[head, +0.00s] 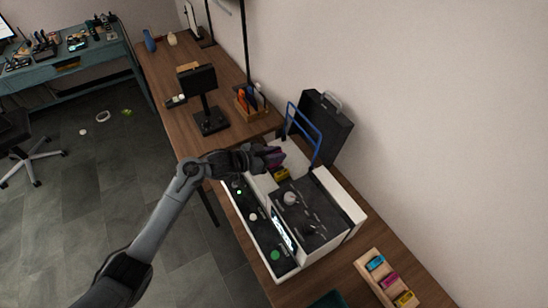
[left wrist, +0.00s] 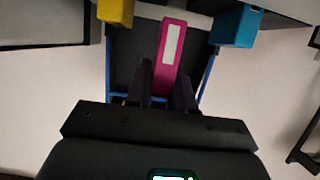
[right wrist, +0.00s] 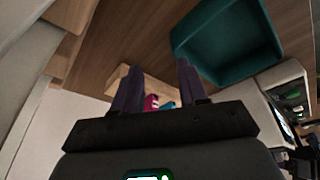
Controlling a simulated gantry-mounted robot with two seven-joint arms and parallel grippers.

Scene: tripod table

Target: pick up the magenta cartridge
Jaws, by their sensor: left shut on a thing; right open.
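My left gripper (head: 266,157) is above the back of the open white printer (head: 345,200). In the left wrist view its fingers (left wrist: 163,76) are shut on a magenta cartridge (left wrist: 172,45) with a pale label. A yellow cartridge (left wrist: 115,10) is left of it and a cyan cartridge (left wrist: 236,25) right of it. The yellow one also shows in the head view (head: 282,174), just below my gripper. My right gripper (right wrist: 160,78) is open with nothing between its fingers; it is out of the head view.
A wooden tray (head: 370,283) holds cyan, magenta and yellow cartridges at the table's front right. A teal bin (right wrist: 225,45) is near it. A black case (head: 325,125) stands behind the printer's raised blue frame (head: 303,112). A wooden pen holder (head: 250,103) and black stand (head: 211,121) are farther back.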

